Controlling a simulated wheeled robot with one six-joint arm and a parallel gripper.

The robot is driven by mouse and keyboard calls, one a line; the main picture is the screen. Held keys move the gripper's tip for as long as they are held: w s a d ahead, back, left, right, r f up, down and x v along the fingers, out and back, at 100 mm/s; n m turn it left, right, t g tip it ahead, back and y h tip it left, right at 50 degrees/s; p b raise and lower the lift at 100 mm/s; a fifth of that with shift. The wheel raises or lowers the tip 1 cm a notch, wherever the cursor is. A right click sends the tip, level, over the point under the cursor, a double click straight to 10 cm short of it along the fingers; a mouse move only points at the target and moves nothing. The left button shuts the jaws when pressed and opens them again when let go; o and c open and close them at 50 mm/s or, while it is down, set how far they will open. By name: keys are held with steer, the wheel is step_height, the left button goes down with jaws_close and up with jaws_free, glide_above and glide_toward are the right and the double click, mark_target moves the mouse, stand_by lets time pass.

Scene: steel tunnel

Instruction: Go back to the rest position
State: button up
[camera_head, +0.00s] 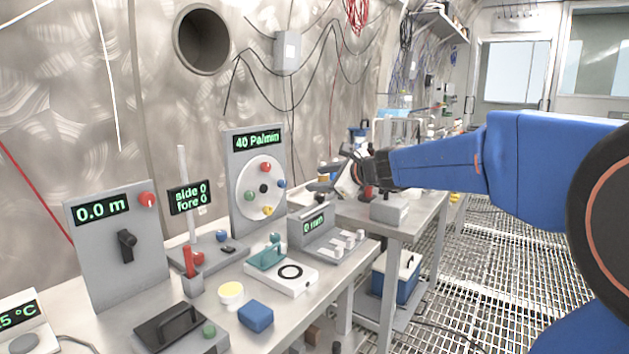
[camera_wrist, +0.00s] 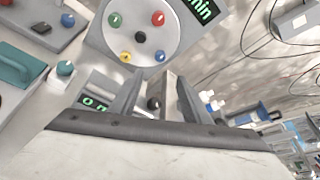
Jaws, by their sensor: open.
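My blue arm reaches in from the right in the head view. My gripper (camera_head: 335,186) is held above the bench near the dial panel and the "0 mm" device (camera_head: 313,225). In the wrist view my gripper's fingers (camera_wrist: 165,95) point toward the panel and stand apart with nothing clearly held between them. The round dial panel (camera_head: 262,188) with coloured knobs reads "40 Pa/min" and stands left of the gripper. It also shows at the top of the wrist view (camera_wrist: 140,38).
The bench (camera_head: 225,290) carries a "0.0 m" panel (camera_head: 118,245), a "side 0 fore 0" display (camera_head: 188,198), a blue block (camera_head: 256,316) and a teal-handled device (camera_head: 268,256). A second table (camera_head: 425,212) stands behind. A blue cooler (camera_head: 398,275) sits below it. Open grating floor (camera_head: 480,270) lies right.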

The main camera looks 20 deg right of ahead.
stand_by(0.4)
steer(key=s+a+f+n+g, duration=0.1)
steer(key=s+a+f+n, duration=0.1)
steer(key=s, duration=0.4)
steer(key=s+a+f+n+g, duration=0.2)
steer(key=s+f+n, duration=0.2)
steer(key=s+n, duration=0.2)
steer(key=s+a+f+n+g, duration=0.1)
steer(key=s+a+f+n, duration=0.1)
steer(key=s+f+n, duration=0.2)
steer(key=shift+s+a+g, duration=0.2)
steer(key=shift+s, duration=0.7)
steer(key=shift+s+a+g, duration=0.2)
steer(key=shift+s, duration=0.7)
steer(key=s+d+f+n+g+h, duration=0.1)
steer(key=s+d+f+n+h, duration=0.1)
steer(key=s+f+n, duration=0.4)
steer(key=s+d+f+n+g+h, duration=0.2)
steer(key=s+d+f+n, duration=0.3)
steer(key=s, duration=0.9)
step_height(320, 180, down, 3)
steer(key=shift+s+r+n+g+h, duration=0.2)
steer(key=shift+s+n+g+h, duration=0.25)
steer(key=shift+h, duration=0.35)
steer(key=shift+d, duration=0.1)
